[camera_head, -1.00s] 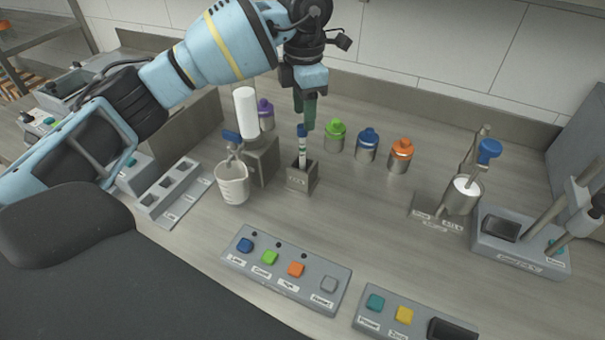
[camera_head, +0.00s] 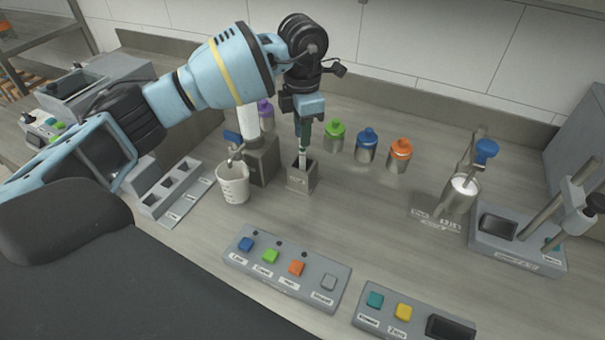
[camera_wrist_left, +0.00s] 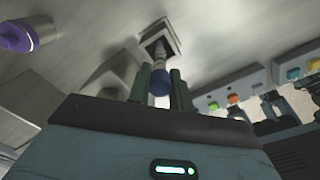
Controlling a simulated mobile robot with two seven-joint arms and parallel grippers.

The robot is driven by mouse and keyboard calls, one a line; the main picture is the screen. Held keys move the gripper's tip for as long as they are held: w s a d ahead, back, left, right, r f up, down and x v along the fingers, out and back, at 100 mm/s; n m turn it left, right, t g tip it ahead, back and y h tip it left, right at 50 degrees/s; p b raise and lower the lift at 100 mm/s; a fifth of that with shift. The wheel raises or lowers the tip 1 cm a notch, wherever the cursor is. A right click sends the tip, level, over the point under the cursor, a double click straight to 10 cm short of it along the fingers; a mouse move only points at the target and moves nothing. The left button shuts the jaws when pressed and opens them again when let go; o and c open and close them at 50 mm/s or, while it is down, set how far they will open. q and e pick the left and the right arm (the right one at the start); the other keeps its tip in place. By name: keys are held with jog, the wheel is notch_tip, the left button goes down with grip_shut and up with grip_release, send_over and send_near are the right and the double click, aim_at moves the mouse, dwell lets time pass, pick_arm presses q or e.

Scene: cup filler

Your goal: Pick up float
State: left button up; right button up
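The float is a slim white stick (camera_head: 302,160) with a blue top (camera_wrist_left: 160,82). It stands upright in a small square metal holder (camera_head: 300,180), which also shows in the left wrist view (camera_wrist_left: 160,40). My left gripper (camera_head: 303,142) points down over the holder, with its green fingers around the float's upper part. In the left wrist view the fingers (camera_wrist_left: 160,88) stand on either side of the blue top, with a small gap seeming to remain. In the head view the fingers hide the blue top. My right gripper is not in view.
A white cup (camera_head: 232,184) stands under a tap to the left of the holder. Green (camera_head: 335,134), blue (camera_head: 366,147) and orange-lidded (camera_head: 399,156) jars stand to the right. A button panel (camera_head: 286,270) lies in front.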

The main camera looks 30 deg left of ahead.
pick_arm(q)
grip_shut()
